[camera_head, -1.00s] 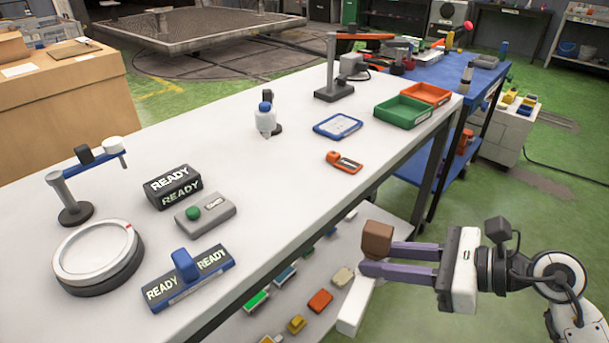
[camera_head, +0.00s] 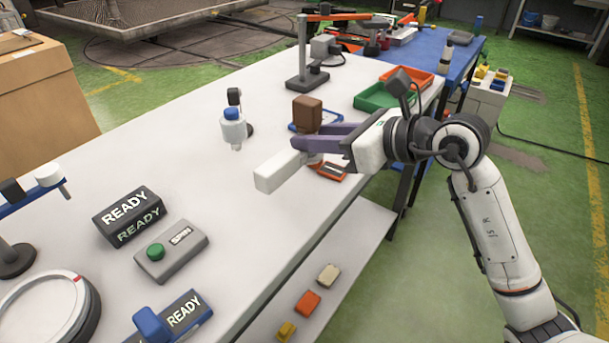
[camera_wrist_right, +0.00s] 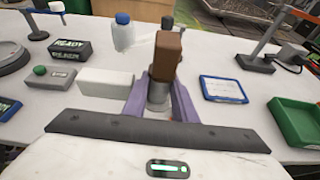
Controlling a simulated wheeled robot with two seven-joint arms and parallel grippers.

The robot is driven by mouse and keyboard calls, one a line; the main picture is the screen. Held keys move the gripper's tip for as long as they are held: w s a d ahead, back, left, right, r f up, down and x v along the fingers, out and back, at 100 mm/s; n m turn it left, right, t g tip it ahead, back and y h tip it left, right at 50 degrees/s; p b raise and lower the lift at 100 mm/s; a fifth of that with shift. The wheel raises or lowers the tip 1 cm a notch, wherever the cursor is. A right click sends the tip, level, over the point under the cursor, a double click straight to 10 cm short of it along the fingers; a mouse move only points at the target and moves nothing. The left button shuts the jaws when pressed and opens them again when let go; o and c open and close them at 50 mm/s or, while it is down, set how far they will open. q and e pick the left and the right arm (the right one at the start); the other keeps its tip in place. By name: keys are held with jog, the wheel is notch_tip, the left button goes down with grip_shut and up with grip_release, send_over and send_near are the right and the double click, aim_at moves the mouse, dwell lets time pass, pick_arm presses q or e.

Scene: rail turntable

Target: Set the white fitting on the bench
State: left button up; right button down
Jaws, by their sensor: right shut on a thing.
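I cannot tell whether the fitting touches the bench top. My left gripper is not in view.
A white bottle with a blue cap (camera_head: 232,130) stands left of the fitting. A grey SPIN button box (camera_head: 170,250) and a black READY box (camera_head: 130,215) are nearer. A green tray (camera_head: 375,98) and a blue-framed card (camera_wrist_right: 222,89) lie beyond. Bare bench surrounds the fitting's left side.

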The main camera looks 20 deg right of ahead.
jog(key=shift+f, duration=3.25)
jog(key=shift+f+b, duration=0.1)
jog(key=shift+b, duration=0.2)
jog(key=shift+f, duration=0.15)
jog(key=c, duration=1.4)
grip_release()
jog(key=shift+c, duration=0.2)
jog(key=shift+s+d+r, duration=0.15)
jog(key=shift+r, duration=0.05)
jog(key=v, duration=1.1)
jog(key=shift+s+b, duration=0.25)
jog(key=shift+b, duration=0.1)
jog(key=shift+d+r, duration=0.15)
